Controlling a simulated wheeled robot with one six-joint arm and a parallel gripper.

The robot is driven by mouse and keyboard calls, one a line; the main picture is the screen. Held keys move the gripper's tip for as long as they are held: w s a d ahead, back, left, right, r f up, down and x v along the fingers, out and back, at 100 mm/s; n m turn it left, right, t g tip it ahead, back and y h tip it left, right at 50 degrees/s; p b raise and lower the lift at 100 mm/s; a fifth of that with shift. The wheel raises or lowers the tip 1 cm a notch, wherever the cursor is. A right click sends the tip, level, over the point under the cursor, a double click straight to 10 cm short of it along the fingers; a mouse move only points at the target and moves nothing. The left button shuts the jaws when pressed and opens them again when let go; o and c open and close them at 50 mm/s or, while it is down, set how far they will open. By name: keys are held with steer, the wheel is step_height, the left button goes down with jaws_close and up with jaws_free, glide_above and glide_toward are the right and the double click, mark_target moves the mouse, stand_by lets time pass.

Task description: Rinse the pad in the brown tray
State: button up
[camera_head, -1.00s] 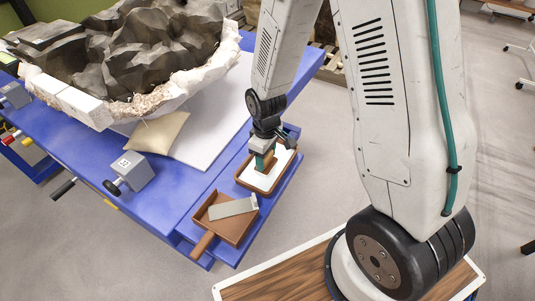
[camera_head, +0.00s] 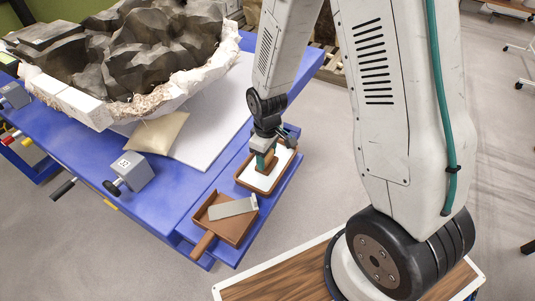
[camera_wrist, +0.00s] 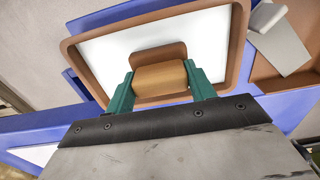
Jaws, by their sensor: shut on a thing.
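The brown tray (camera_head: 241,184) has a raised rim and a white inside, and it sits on the blue table's right part. It fills the upper middle of the wrist view (camera_wrist: 236,60). My gripper (camera_head: 265,163) is over the tray, pointing down. In the wrist view my gripper (camera_wrist: 160,82) has its two teal fingers shut on the sides of the pad, an orange-brown block (camera_wrist: 160,77). A darker brown patch (camera_wrist: 158,54) shows just beyond the block; I cannot tell if it is part of the pad. Whether the pad touches the tray floor is unclear.
A brown scoop-like tray (camera_head: 238,231) with a handle and a grey piece (camera_head: 232,208) in it stands just in front. A numbered grey block (camera_head: 133,172), a beige cushion (camera_head: 158,134) and a large dark rock (camera_head: 140,50) in a white jacket are to the left.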

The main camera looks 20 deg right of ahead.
steer(key=shift+s+a, duration=0.2)
steer(key=shift+a, duration=0.1)
steer(key=shift+w+d, duration=0.35)
steer(key=shift+d, duration=0.15)
steer(key=shift+a, duration=0.1)
steer(key=shift+s+a, duration=0.35)
steer(key=shift+a, duration=0.05)
steer(key=shift+w+d, duration=0.1)
steer(key=shift+w+d, duration=0.25)
steer(key=shift+d, duration=0.15)
